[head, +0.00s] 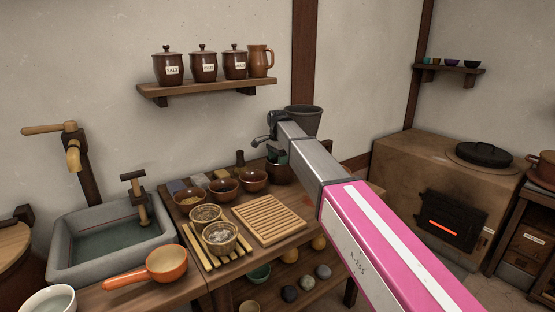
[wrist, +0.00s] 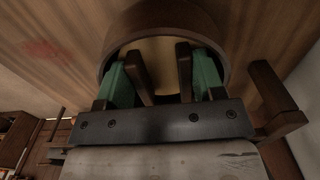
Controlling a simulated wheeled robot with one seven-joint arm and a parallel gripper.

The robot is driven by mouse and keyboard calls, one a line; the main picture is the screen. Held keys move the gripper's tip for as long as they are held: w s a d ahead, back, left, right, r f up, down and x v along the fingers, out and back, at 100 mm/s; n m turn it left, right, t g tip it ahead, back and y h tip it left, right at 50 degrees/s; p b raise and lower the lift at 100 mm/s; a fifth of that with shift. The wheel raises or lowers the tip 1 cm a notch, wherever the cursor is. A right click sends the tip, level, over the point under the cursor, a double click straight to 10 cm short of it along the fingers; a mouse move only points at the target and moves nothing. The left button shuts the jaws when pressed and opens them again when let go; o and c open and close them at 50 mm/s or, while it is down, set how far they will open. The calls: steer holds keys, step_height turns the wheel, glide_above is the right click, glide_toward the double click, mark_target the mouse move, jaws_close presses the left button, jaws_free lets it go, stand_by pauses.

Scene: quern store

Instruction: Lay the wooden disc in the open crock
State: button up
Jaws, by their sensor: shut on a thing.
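The open crock (head: 278,174) is dark brown and round and stands at the back of the wooden table. In the wrist view its wide brown rim (wrist: 165,20) curves around my fingertips. My gripper (head: 279,157) points down at the crock's mouth, its green fingers (wrist: 161,75) on both sides of a pale tan round surface, which looks like the wooden disc (wrist: 160,58). My gripper is shut on it, at or just inside the mouth. The disc is mostly hidden in the head view. I cannot tell whether it touches the crock's inside.
Brown bowls (head: 224,188) stand left of the crock, and a slatted wooden board (head: 268,219) lies in front. A shelf with labelled jars (head: 203,66) hangs above. A stone sink (head: 60,275) is at left, a stove (head: 425,180) at right.

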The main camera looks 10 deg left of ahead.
steer(key=shift+f, duration=0.25)
steer(key=o, duration=0.7)
steer(key=shift+c, duration=0.2)
steer(key=shift+r, duration=0.1)
step_height(320, 180, up, 13)
